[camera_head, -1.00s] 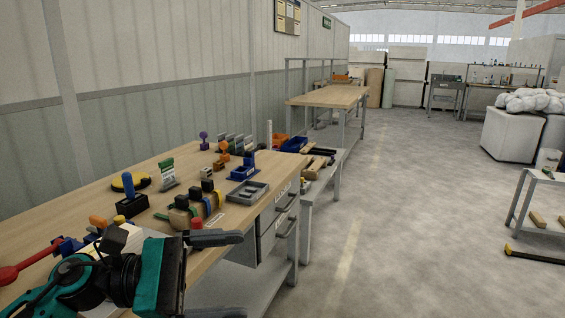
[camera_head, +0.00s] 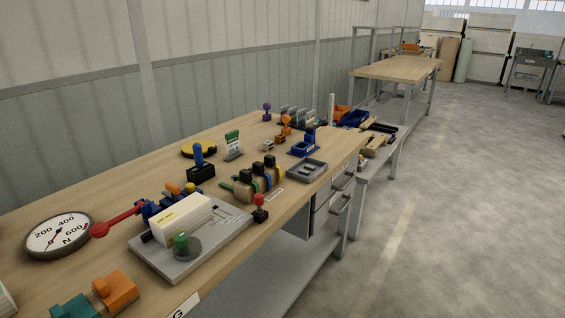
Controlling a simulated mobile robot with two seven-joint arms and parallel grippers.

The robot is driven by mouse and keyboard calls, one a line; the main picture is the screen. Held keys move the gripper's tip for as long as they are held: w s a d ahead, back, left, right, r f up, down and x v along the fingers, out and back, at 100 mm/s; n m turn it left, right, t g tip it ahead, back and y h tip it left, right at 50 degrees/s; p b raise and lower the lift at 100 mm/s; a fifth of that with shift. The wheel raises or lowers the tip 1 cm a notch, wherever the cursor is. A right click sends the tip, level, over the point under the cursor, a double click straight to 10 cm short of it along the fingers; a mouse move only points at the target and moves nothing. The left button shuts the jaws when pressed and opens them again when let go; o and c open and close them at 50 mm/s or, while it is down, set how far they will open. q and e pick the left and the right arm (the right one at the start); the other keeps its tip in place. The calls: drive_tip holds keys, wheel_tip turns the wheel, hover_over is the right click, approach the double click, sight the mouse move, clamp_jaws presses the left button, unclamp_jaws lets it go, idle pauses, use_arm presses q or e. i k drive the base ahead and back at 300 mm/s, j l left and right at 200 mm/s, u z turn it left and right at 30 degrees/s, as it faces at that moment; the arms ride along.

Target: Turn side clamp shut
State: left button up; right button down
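A fixture with a grey base plate (camera_head: 165,266) lies on the near workbench. A white block (camera_head: 182,219) with a yellow label stands on it. A lever with a red handle (camera_head: 118,222) points left from a blue clamp body (camera_head: 150,209) behind the block. A green knob (camera_head: 180,241) on a round grey base is at the front of the plate. A small red-topped black knob (camera_head: 260,207) stands at its right corner. I cannot tell which of these is the side clamp. Neither of my grippers is in view.
A round dial gauge (camera_head: 57,236) lies left of the fixture. An orange block (camera_head: 115,291) and a teal block (camera_head: 74,307) are at the near edge. Small tools, a blue holder (camera_head: 304,146) and a grey tray (camera_head: 307,171) lie farther back. The floor at right is clear.

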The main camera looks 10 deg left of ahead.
sight(185, 248)
drive_tip(key=u, duration=0.85)
drive_tip(key=k, duration=0.05)
